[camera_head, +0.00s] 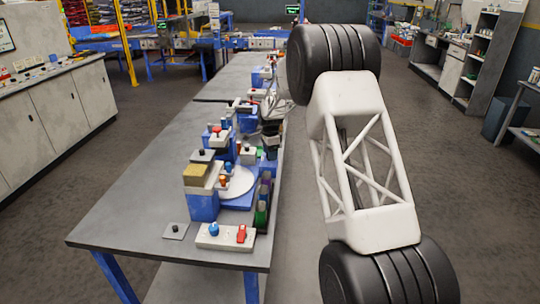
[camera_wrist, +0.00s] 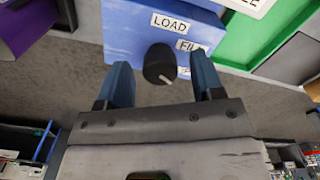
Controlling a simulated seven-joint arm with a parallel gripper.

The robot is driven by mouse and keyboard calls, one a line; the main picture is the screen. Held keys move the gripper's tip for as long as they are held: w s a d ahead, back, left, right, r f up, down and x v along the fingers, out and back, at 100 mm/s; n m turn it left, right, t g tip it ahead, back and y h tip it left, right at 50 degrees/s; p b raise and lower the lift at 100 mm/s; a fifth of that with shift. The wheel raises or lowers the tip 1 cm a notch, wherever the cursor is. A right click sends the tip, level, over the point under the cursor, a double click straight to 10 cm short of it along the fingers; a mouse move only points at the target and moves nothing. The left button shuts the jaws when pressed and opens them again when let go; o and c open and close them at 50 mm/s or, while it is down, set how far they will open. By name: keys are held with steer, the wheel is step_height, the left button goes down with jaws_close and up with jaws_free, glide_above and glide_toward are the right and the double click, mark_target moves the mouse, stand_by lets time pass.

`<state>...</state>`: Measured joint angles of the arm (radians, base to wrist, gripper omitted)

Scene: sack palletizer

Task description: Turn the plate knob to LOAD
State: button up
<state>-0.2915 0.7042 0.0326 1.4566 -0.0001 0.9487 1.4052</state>
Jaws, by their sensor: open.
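The plate knob (camera_wrist: 160,64) is black and round, on a blue panel (camera_wrist: 125,25) in the wrist view. A LOAD label (camera_wrist: 170,22) lies above it and a FILL label (camera_wrist: 192,45) to its upper right. A third label at its right is mostly hidden by a finger. The knob's white mark points to the lower right, away from LOAD. My gripper (camera_wrist: 160,60) is open, with one blue finger on each side of the knob and visible gaps between. In the head view my gripper is small at the bench's right edge, and the knob cannot be made out.
A green panel (camera_wrist: 280,30) stands right of the blue one, and a purple part (camera_wrist: 28,25) is at the left. In the head view the bench (camera_head: 135,215) carries several blocks, knobs and a white round plate (camera_head: 236,183). Its left side is bare.

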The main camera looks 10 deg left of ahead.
steer(key=shift+f, duration=0.55)
steer(key=shift+c, duration=0.2)
steer(key=c, duration=0.9)
